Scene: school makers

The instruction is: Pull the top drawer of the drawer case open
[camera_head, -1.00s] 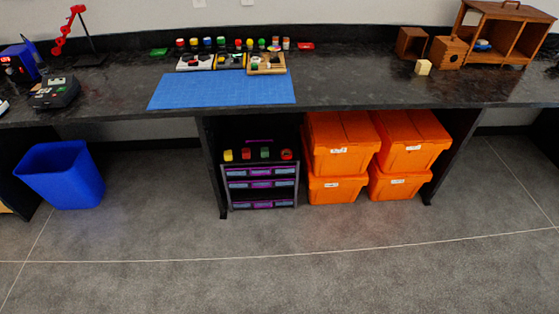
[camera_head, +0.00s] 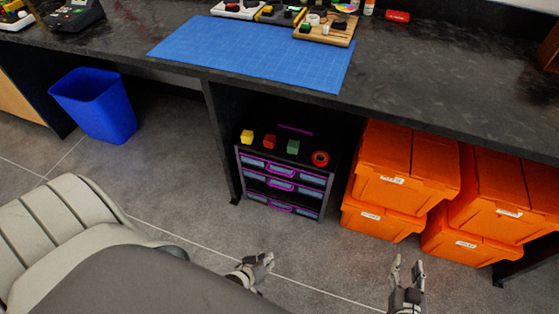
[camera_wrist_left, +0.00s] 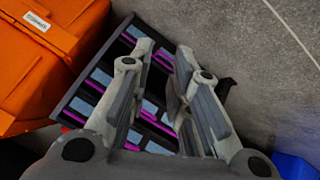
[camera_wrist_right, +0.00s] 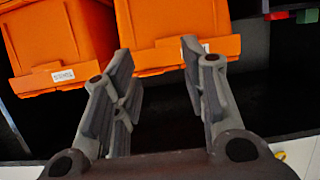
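The drawer case (camera_head: 284,184) stands under the workbench, black with several stacked drawers that have purple handles and pale label fronts. Its top drawer (camera_head: 283,170) looks closed. The case also shows, tilted, in the left wrist view (camera_wrist_left: 98,84), beyond the fingers. My left gripper (camera_head: 266,259) is in front of and below the case, over the floor, apart from it. In the left wrist view its fingers (camera_wrist_left: 165,60) are spread with nothing between them. My right gripper (camera_head: 408,264) is open and empty, in front of the orange bins. In the right wrist view its fingers (camera_wrist_right: 157,60) are apart.
Orange lidded bins (camera_head: 404,170) are stacked right of the case. A bench leg (camera_head: 222,140) stands close on its left. Small coloured items, including a yellow one (camera_head: 247,137), sit on the case. A blue bin (camera_head: 95,105) stands at left. The floor in front is clear.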

